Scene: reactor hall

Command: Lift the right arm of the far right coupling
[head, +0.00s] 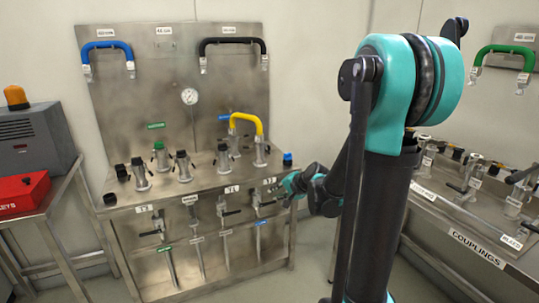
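The bench labelled COUPLINGS (478,247) runs along the right side, partly hidden by my arm. Several metal couplings stand on it, including one near the left end (424,150) and one in the middle (468,181). The rightmost coupling in view (515,203) is near the picture's right edge, with a dark-tipped lever at its top; its side arms are too small to tell apart. My gripper (283,188) is away from this bench, at the front edge of the middle steel bench, beside a valve (257,200). Its fingers are too small to show whether they are open.
The middle steel bench (130,207) carries several capped ports, a yellow hose (247,117) and front valves. Blue (108,46) and black (232,41) hoses hang behind it; a green hose (503,49) hangs at right. A red KEYS box (22,190) stands left. Floor shows between the benches.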

